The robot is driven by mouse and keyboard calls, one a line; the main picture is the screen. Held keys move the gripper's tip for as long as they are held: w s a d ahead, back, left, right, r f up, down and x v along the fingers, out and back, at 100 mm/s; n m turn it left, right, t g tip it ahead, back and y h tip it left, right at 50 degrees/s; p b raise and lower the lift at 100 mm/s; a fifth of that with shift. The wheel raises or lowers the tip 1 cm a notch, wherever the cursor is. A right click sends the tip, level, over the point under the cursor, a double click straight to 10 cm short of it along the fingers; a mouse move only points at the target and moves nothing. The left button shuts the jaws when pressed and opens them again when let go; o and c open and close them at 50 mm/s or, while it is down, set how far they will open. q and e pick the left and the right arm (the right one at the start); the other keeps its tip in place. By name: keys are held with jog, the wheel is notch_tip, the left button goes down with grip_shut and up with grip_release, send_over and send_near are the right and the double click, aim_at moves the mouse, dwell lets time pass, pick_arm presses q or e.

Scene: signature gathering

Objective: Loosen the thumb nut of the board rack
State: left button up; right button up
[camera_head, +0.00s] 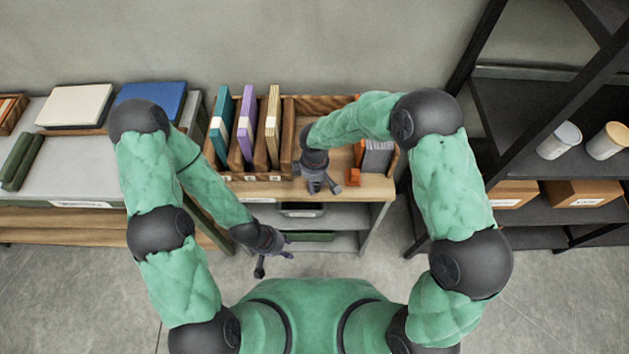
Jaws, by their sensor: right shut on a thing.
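An orange piece (353,177) sits at the front of the wooden top. Behind it, grey boards (378,155) stand upright in a rack with orange parts at the right end. I cannot tell which part is the thumb nut. My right gripper (325,191) is low at the front edge of the top, just left of the orange piece. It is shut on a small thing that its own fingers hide. My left gripper (274,266) is open and empty, in front of the shelf unit and apart from it.
A wooden holder (290,150) with teal (222,124), purple (247,126) and tan (273,126) binders stands to the left of my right gripper. A side table (75,160) with a blue book (152,98) is at left. A dark shelf (520,120) with two cups stands at right.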

aim_at(315, 184)
jog(key=shift+s+d+f, duration=0.1)
jog(key=shift+s+f, duration=0.05)
jog(key=o, duration=1.1)
jog(key=shift+o, duration=0.2)
jog(key=shift+r, duration=0.35)
notch_tip(315, 184, up, 12)
jog(key=shift+f, duration=0.25)
